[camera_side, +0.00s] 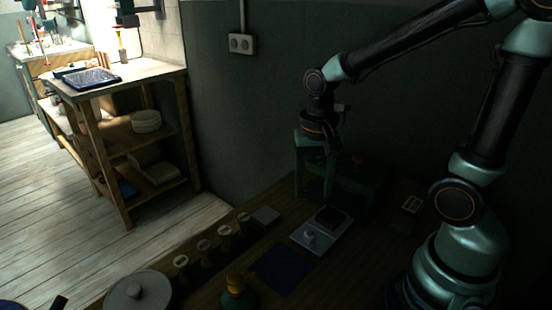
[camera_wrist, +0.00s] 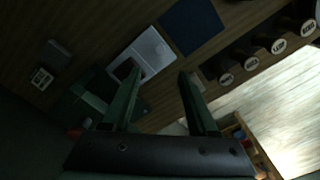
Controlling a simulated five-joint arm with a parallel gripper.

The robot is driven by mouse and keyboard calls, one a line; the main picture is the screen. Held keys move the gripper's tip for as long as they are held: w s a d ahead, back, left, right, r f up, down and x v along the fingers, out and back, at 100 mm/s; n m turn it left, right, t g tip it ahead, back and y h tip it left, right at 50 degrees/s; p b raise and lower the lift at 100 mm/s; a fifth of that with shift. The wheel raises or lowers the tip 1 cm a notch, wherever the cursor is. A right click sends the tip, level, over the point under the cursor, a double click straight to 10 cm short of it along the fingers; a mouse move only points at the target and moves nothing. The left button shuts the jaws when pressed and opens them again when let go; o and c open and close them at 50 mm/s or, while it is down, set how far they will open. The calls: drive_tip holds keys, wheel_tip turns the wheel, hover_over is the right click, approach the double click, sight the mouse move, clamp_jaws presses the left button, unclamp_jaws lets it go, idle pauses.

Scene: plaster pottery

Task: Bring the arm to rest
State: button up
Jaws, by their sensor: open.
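My gripper (camera_side: 315,195) hangs over the back of the dark workbench in the side view, its fingers pointing down. It is open and I see nothing between its fingers. In the wrist view the two green fingers of my gripper (camera_wrist: 156,73) stand apart, with wooden bench top and part of a pale board showing between and beyond them. Whether the fingers touch anything below is hard to tell in the dim light.
Near the gripper stands a dark green frame (camera_side: 362,190) with a red knob. The pale board (camera_side: 303,240), a blue mat (camera_side: 283,268), several labelled round pieces (camera_side: 204,246), a grey block (camera_side: 265,216), a green-yellow jar (camera_side: 235,292) and a round lidded piece (camera_side: 138,293) occupy the bench.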

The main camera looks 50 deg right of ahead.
wheel_tip(320, 180, up, 10)
drive_tip(key=n+t, duration=0.5)
drive_tip(key=n, duration=0.4)
drive_tip(key=shift+a+f+t, duration=0.2)
drive_tip(key=shift+f+t, duration=0.05)
drive_tip(key=shift+t, duration=0.05)
drive_tip(key=o, duration=0.6)
drive_tip(key=shift+o, duration=0.3)
drive_tip(key=shift+w+a+r+n, duration=0.1)
drive_tip(key=shift+w+a+n, duration=0.1)
drive_tip(key=shift+w+n, duration=0.15)
drive_tip(key=w+a+f+n+g, duration=0.25)
drive_tip(key=w+a+n, duration=0.35)
drive_tip(key=n, duration=0.3)
drive_tip(key=w+a+f+n+g, duration=0.2)
drive_tip(key=w+a+n+g, duration=0.1)
drive_tip(key=w+a+n, duration=0.45)
drive_tip(key=shift+n, duration=0.4)
drive_tip(key=f, duration=0.6)
drive_tip(key=d+f, duration=0.1)
drive_tip(key=f, duration=0.3)
drive_tip(key=shift+s, duration=0.35)
